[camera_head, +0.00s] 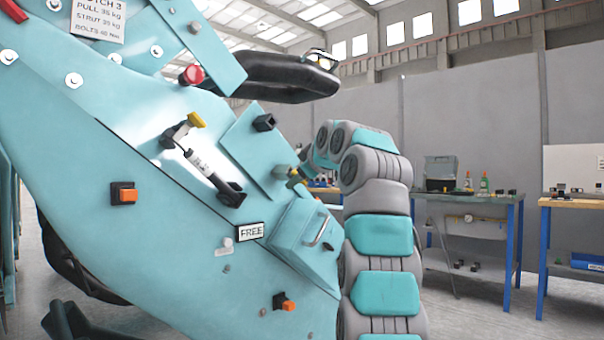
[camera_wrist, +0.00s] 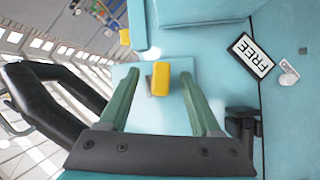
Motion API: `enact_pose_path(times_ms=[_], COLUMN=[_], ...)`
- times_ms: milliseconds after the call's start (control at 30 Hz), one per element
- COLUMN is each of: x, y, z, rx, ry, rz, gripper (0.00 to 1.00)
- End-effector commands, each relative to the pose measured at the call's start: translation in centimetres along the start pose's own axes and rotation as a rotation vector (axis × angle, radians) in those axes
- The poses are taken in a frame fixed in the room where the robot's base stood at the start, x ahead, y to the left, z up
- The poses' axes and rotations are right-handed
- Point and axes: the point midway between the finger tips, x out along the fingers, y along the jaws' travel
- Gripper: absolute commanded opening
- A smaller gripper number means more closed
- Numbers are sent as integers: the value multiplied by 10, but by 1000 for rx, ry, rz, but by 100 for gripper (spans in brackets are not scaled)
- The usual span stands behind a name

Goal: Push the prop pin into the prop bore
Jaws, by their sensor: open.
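A yellow block-shaped head with a short grey stub, which looks like the prop pin (camera_wrist: 160,77), shows in the wrist view against a pale teal plate (camera_wrist: 143,112). My gripper (camera_wrist: 161,72) is open, with one green finger on each side of the yellow head and visible gaps to both. In the head view my gripper (camera_head: 298,177) is at the lower right edge of the raised teal plate (camera_head: 245,140); the pin there is small and partly hidden. A black and silver strut (camera_head: 205,168) lies left of the plate, with a yellow piece at its top. I cannot make out the prop bore.
The teal train body (camera_head: 150,235) fills the left. A FREE sign (camera_head: 250,232), a box with a handle (camera_head: 308,240) and orange buttons (camera_head: 124,194) sit on it. A black padded bar (camera_head: 285,78) juts out above. Workbenches (camera_head: 470,197) stand behind.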

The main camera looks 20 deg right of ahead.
Motion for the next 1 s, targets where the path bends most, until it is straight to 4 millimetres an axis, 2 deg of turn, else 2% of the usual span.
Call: enact_pose_path(times_ms=[67, 667, 900, 933, 1000], x=[0, 0, 0, 0, 0], y=[0, 0, 0, 0, 0], z=[0, 0, 0, 0, 0], rx=[0, 0, 0, 0, 0], ry=[0, 0, 0, 0, 0], rz=[0, 0, 0, 0, 0], gripper=[65, 0, 0, 26, 18])
